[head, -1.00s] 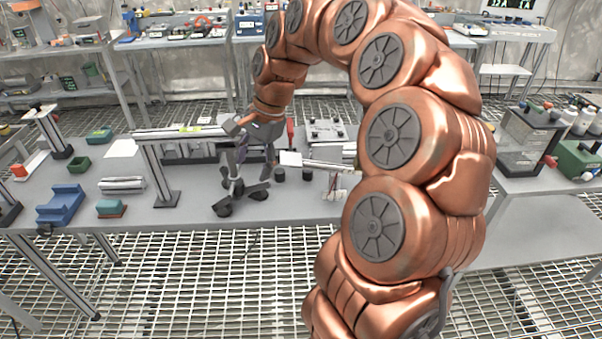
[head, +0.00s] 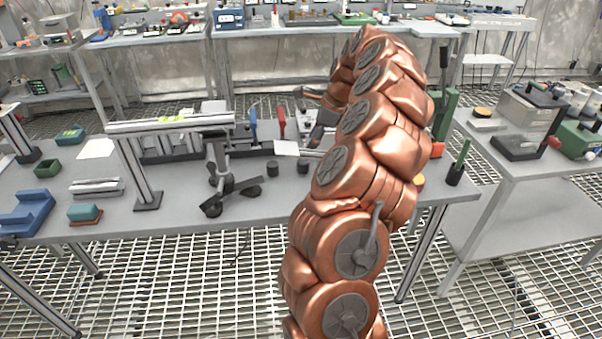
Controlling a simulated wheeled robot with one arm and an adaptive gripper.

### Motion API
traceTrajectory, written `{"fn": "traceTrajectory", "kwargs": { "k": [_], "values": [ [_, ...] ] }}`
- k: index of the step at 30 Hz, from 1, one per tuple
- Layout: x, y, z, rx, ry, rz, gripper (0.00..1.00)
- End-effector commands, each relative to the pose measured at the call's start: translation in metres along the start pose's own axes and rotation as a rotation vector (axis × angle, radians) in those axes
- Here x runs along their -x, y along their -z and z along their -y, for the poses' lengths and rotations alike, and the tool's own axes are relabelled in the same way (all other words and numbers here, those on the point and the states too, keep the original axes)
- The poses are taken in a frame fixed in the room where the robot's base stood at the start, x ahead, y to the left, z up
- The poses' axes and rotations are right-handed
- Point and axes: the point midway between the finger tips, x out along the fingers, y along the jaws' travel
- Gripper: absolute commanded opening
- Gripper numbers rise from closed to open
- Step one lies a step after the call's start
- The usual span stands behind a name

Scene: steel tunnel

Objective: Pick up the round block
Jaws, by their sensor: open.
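My copper arm rises through the middle of the head view and bends over the grey workbench (head: 330,205). My gripper (head: 318,132) shows as dark grey parts just left of the arm, partly hidden by it. It is open, and I see nothing held in it. Two small dark round blocks, one (head: 273,168) on the left and one (head: 302,167) on the right, stand on the bench below and left of the gripper, apart from it. I cannot tell which of these is the task's round block.
A metal frame (head: 147,180) and a black-footed stand (head: 222,180) stand left of the round blocks. A blue block (head: 30,212) and a teal block (head: 84,212) lie further left. A black cup (head: 454,175) stands at the right end. A side table (head: 500,150) carries boxes.

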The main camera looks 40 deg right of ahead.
Motion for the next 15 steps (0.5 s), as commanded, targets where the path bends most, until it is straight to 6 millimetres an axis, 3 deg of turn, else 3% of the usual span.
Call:
{"fn": "traceTrajectory", "kwargs": {
  "k": [15],
  "values": [
    [-0.038, 0.003, -0.002, 0.003, -0.003, 0.000, 0.65]
  ]
}}
